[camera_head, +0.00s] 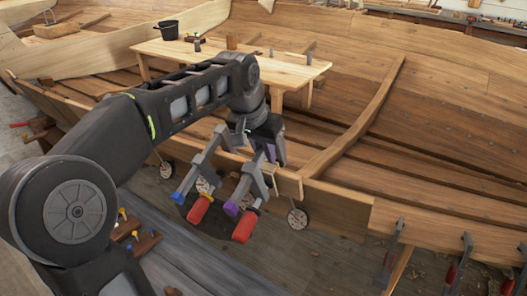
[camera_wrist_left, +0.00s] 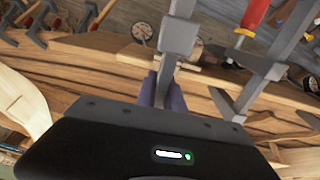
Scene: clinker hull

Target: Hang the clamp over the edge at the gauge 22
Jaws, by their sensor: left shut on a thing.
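My left gripper (camera_head: 268,150) is over the near hull edge, shut on a grey clamp with a red handle (camera_head: 243,226) and a purple pad. In the left wrist view its fingers (camera_wrist_left: 165,88) close around the clamp's grey bar (camera_wrist_left: 178,38). I cannot tell whether this clamp touches the edge. Dial gauges hang along the edge: one (camera_head: 297,218) right of the held clamp, one (camera_head: 204,185) behind the clamps, one (camera_head: 166,170) further left. Their numbers are too small to read. The right gripper is out of view.
Another clamp with a red handle (camera_head: 199,210) and blue pad is close left of the held one, at the edge. Several clamps (camera_head: 391,258) line the edge at right.

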